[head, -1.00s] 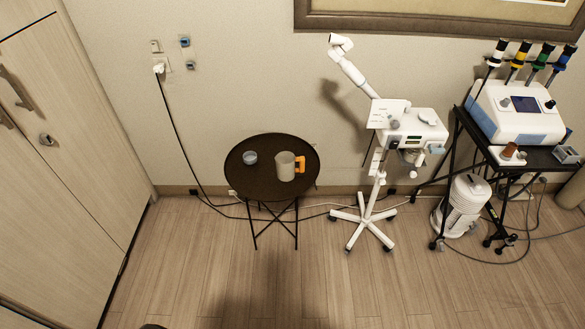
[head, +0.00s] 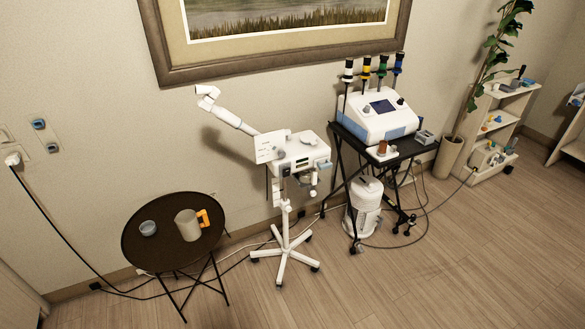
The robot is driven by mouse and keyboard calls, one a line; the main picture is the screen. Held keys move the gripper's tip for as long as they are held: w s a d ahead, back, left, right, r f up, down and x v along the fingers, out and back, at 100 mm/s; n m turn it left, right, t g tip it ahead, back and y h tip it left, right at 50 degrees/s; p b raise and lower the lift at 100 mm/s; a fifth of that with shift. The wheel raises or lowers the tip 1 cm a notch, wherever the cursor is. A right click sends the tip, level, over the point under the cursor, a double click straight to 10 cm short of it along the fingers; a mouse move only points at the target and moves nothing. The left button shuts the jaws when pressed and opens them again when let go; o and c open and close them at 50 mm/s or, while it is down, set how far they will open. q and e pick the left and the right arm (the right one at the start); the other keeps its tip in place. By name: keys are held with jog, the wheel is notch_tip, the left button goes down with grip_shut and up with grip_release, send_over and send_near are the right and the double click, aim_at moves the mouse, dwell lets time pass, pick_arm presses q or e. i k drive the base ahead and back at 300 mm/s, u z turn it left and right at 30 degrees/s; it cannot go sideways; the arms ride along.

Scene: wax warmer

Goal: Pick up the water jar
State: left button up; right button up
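No thing in view is clearly marked as the water jar. A pale, see-through pitcher (head: 187,226) with an orange handle on its right stands upright on a small round dark table (head: 150,256) at the lower left. A white steamer on a wheeled stand (head: 296,158) is right of the table. A small jar-like part (head: 303,178) hangs under its head, too small to make out clearly. Neither of my grippers is in view.
A small grey-blue bowl (head: 148,228) sits left of the pitcher. Cables run along the floor behind the table. A black cart (head: 352,151) bears a white machine (head: 380,117). A shelf (head: 494,133) and potted plant (head: 451,157) are further right. The floor (head: 420,280) at lower right is clear.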

aim_at(309, 176)
jog(key=z, duration=0.6)
jog(key=i, duration=0.5)
jog(key=z, duration=1.1)
jog(key=i, duration=1.4)
jog(key=u, duration=1.05)
jog(key=i, duration=0.55)
jog(key=u, duration=0.6)
